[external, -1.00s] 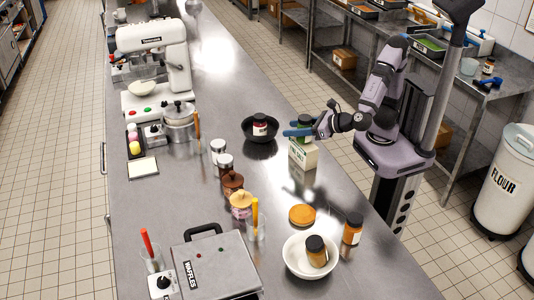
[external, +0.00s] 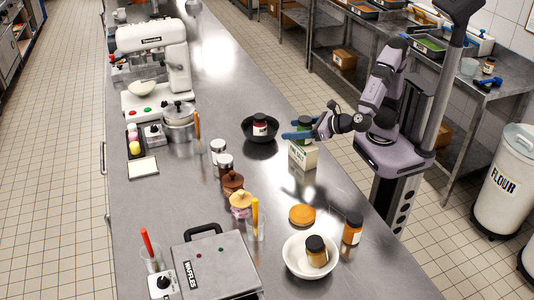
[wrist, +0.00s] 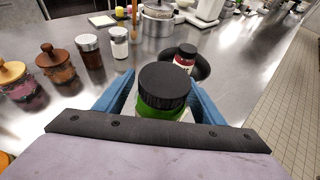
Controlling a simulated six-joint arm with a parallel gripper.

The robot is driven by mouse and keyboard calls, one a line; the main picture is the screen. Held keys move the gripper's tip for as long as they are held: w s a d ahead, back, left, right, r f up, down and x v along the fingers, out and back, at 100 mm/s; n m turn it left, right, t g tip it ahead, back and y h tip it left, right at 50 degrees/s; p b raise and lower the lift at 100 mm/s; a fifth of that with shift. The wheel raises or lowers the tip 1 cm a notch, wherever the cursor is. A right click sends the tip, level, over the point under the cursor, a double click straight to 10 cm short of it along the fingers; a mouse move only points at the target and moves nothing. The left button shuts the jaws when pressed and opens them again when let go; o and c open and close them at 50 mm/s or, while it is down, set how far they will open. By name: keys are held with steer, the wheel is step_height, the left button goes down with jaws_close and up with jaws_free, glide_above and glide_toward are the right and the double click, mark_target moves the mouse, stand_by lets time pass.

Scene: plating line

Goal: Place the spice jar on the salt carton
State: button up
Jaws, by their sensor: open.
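A green spice jar with a black lid (wrist: 163,90) stands upright on top of the white salt carton (external: 303,156). The jar also shows in the external view (external: 305,125), partly behind my gripper. My gripper (external: 290,128) is open, with its blue fingers on either side of the jar; in the wrist view the fingers (wrist: 163,92) flank it with gaps. The carton stands on the steel counter and is mostly hidden under the jar in the wrist view.
A dark bowl (external: 247,136) holding a red-labelled jar (external: 260,121) is close by, beyond the carton. Several shakers and lidded jars line the counter at left. A white bowl (external: 291,268) holds another jar, with an orange jar (external: 352,229) beside it.

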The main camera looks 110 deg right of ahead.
mark_target(311, 127)
steer(key=shift+s+a+r, duration=0.15)
steer(key=shift+a, duration=0.15)
steer(key=v, duration=1.1)
steer(key=shift+s+r+b, duration=0.15)
steer(key=shift+b, duration=0.25)
steer(key=s+d+r+m+g+y+p, duration=0.1)
steer(key=s+d+m+g+y+p, duration=0.2)
steer(key=m+p, duration=0.9)
steer(key=s+d+r+m+g+y+p, duration=0.1)
steer(key=s+m+g+y+p, duration=0.5)
steer(key=m+p, duration=0.6)
steer(key=d+m, duration=0.1)
steer(key=m, duration=0.2)
steer(key=shift+d+g+y+p, duration=0.3)
steer(key=shift+d, duration=0.05)
